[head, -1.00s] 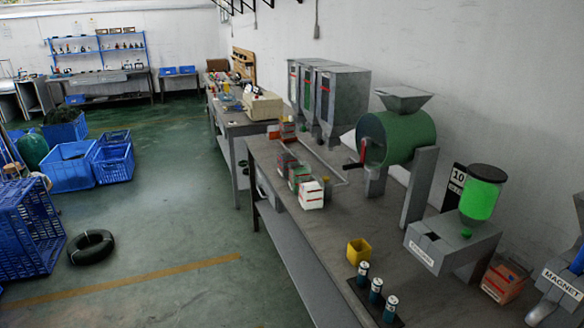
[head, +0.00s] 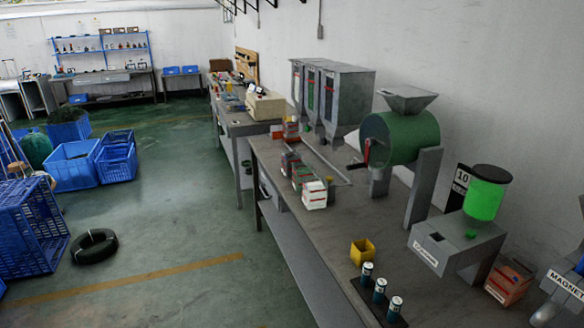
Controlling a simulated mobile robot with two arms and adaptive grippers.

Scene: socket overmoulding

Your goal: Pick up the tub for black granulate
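Several small tubs with red parts stand in a row on the long workbench (head: 330,240), below the grey hoppers. The nearest is a white and red tub (head: 315,195). Behind it is a tub with green contents (head: 302,177), and behind that a darker tub (head: 290,162). The darker one may be the tub for black granulate, but its contents and any label are too small to read. Neither of my grippers is in view.
Grey hoppers (head: 345,95), a green drum mixer (head: 400,138) and a dosing machine with green granulate (head: 485,198) stand on the bench. A yellow box (head: 362,252) and several dark cylinders (head: 379,290) are near its front edge.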

